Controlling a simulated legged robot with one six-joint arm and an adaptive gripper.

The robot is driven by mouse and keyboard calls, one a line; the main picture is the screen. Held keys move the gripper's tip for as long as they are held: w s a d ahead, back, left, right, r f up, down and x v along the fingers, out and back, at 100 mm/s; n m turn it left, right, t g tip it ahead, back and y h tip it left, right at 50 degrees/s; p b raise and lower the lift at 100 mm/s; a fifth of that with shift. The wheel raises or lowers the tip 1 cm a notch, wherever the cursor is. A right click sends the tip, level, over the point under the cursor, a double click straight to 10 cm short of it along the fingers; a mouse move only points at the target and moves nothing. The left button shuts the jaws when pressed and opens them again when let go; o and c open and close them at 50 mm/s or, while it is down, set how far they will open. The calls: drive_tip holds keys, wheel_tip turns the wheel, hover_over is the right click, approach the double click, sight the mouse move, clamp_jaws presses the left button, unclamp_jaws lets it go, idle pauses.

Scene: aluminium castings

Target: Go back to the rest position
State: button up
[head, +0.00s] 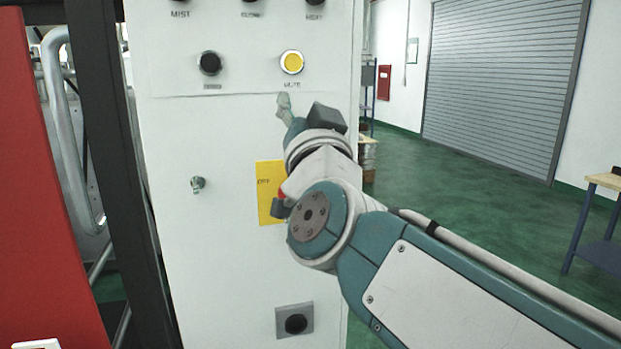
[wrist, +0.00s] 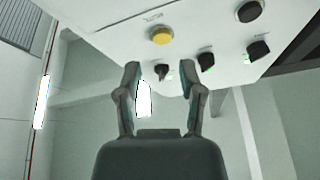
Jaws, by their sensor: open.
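My gripper (head: 285,106) is in front of the white control panel (head: 215,140), just below the yellow button (head: 292,62) in the head view. In the wrist view my gripper (wrist: 160,68) is open, with its two fingers apart and nothing held between them. The yellow button also shows in the wrist view (wrist: 161,35), beyond the fingertips. The panel also shows there (wrist: 105,12). My arm reaches in from the lower right in the head view. Whether the fingertips touch the panel cannot be told.
A black button (head: 210,63) is left of the yellow one, with black knobs above. A yellow plate (head: 266,190) is partly behind my arm. A red panel (head: 45,200) and dark post stand left. Green floor (head: 440,185) is open at right, with a bench (head: 605,182) at the edge.

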drive_tip(key=s+d+f+n+g, duration=0.1)
drive_tip(key=d+f+n+g, duration=0.15)
drive_tip(key=f, duration=0.35)
drive_tip(key=s+d+f+n+g, duration=0.1)
drive_tip(key=f+g, duration=0.2)
drive_tip(key=f, duration=0.4)
drive_tip(key=s+d+f+g+h, duration=0.1)
drive_tip(key=s+d+f+g, duration=0.2)
drive_tip(key=f, duration=0.5)
drive_tip(key=s+d+f+m+g+h, duration=0.1)
drive_tip(key=s+d+f+g+h, duration=0.1)
drive_tip(key=s+d+f+g, duration=0.2)
drive_tip(key=s+d+f+m+g+h, duration=0.1)
drive_tip(key=s+d+f+g, duration=0.3)
drive_tip(key=f, duration=0.8)
drive_tip(key=s+d, duration=0.2)
drive_tip(key=s, duration=0.2)
drive_tip(key=shift+s+f+h, duration=0.25)
drive_tip(key=shift+f+h, duration=0.1)
drive_tip(key=shift+h, duration=0.05)
drive_tip(key=shift+d, duration=0.1)
